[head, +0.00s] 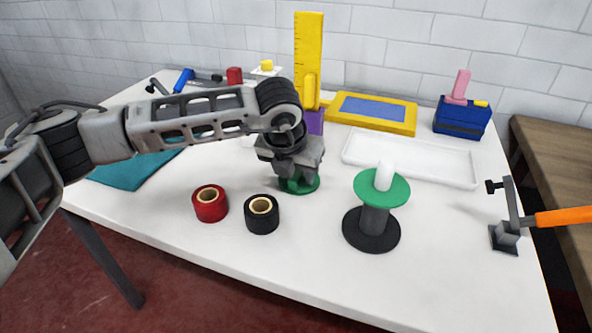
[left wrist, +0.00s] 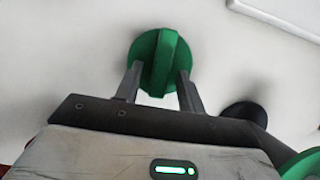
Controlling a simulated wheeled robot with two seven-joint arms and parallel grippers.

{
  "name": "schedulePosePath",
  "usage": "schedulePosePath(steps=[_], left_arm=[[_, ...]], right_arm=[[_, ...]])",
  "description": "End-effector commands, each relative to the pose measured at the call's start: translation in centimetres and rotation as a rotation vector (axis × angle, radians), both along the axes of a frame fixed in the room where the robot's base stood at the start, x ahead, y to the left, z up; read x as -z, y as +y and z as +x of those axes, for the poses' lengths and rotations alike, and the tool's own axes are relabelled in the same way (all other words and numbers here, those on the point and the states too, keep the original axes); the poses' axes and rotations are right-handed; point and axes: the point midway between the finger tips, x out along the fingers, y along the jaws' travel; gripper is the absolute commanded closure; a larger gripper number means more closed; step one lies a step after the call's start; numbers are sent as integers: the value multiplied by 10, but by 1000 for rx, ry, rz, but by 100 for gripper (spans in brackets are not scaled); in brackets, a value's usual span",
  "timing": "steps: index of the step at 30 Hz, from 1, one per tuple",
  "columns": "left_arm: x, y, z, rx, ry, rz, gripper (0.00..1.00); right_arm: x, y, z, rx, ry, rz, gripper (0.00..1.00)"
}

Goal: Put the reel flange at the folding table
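The reel flange, a green disc (head: 308,187) with a raised grip bar, lies on the white table (head: 300,260), under my left gripper (head: 297,172). In the left wrist view, the flange (left wrist: 159,45) shows its bar between the two fingers of my left gripper (left wrist: 159,78). The fingers are open around the bar, with small gaps on both sides. In the head view, the gripper hides part of the flange. A second green disc (head: 368,184) sits on a reel with a black base (head: 371,240), to the right. My right gripper is not in view.
A white tray (head: 410,166), a yellow-framed pad (head: 372,112) and a blue box (head: 462,118) are behind. A wooden bench (head: 560,165) stands at the right. The table's front is clear.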

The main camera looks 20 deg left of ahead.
Motion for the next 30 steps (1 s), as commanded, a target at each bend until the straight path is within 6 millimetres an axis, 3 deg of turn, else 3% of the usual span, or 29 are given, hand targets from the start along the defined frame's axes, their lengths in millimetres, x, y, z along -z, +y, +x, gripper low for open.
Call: schedulePosePath(steps=[8, 21, 30], left_arm=[[-13, 0, -3, 1, -3, -2, 61], [-94, 1, -38, 1, -3, -1, 61], [-114, 1, -46, 1, 0, 0, 61]], right_arm=[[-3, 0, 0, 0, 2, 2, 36], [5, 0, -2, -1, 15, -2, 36], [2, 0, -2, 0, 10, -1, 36]])
